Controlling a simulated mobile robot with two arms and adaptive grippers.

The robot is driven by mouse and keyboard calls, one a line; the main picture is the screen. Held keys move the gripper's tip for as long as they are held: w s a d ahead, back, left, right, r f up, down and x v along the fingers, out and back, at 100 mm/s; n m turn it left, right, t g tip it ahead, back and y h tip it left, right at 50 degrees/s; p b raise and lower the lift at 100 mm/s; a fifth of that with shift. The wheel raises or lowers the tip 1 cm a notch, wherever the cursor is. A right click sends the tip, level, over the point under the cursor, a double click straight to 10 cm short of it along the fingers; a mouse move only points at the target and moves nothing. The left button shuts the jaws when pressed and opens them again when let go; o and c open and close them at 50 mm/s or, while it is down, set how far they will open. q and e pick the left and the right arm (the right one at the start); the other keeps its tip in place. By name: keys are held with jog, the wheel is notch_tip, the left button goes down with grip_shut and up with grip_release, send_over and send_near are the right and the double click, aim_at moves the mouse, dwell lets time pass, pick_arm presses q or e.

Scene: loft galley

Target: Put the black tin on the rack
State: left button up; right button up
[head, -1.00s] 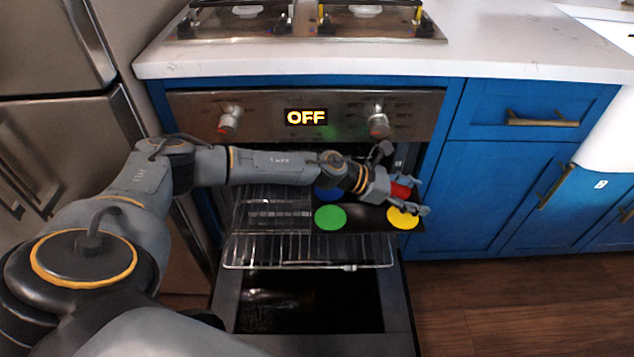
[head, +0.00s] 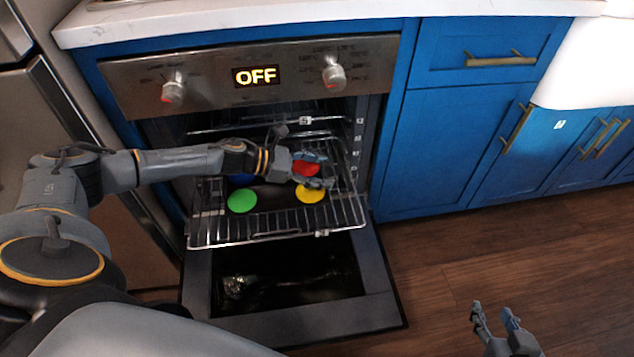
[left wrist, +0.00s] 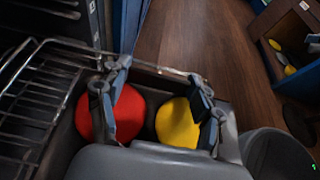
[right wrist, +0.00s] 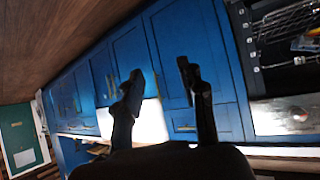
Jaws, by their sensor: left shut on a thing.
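The black tin (head: 273,196) holds round patches of green, blue, red and yellow. It lies over the pulled-out wire rack (head: 345,212) in the open oven; whether it rests fully on the wires is hard to tell. My left gripper (head: 316,170) is shut on the tin's right side, by the red and yellow rounds. The left wrist view shows its fingers (left wrist: 155,98) beside these rounds, with the tin (left wrist: 62,142) below and rack wires (left wrist: 38,90) at left. My right gripper (head: 493,310) is open and empty, low above the floor; its fingers (right wrist: 160,72) are apart.
The oven door (head: 365,300) hangs open below the rack. The oven panel (head: 300,75) above reads OFF. Blue cabinets (head: 440,150) stand to the right, and a steel fridge (head: 80,140) to the left. The wooden floor (head: 450,265) at right is clear.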

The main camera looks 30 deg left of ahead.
pick_arm(q)
jog(key=shift+a+f, duration=0.15)
jog(key=shift+f, duration=0.05)
notch_tip(320, 180, down, 3)
jog(key=shift+s+a+f+b, duration=0.15)
jog(key=shift+f+b, duration=0.05)
jog(key=shift+b, duration=0.55)
pick_arm(e)
jog(key=w+a+r+t+y, duration=0.1)
jog(key=w+a+r+t, duration=0.1)
jog(key=w+r+t, duration=0.2)
notch_tip(320, 180, up, 2)
pick_arm(q)
jog(key=o, duration=1.4)
jog(key=p+v, duration=0.1)
jog(key=v, duration=1.1)
pick_arm(e)
jog(key=s+f+g, duration=0.1)
jog(key=s+d+f+g, duration=0.1)
jog(key=f, duration=0.1)
jog(key=s+f+g, duration=0.1)
jog(key=f, duration=0.1)
jog(key=shift+d+h, duration=0.3)
jog(key=shift+h, duration=0.1)
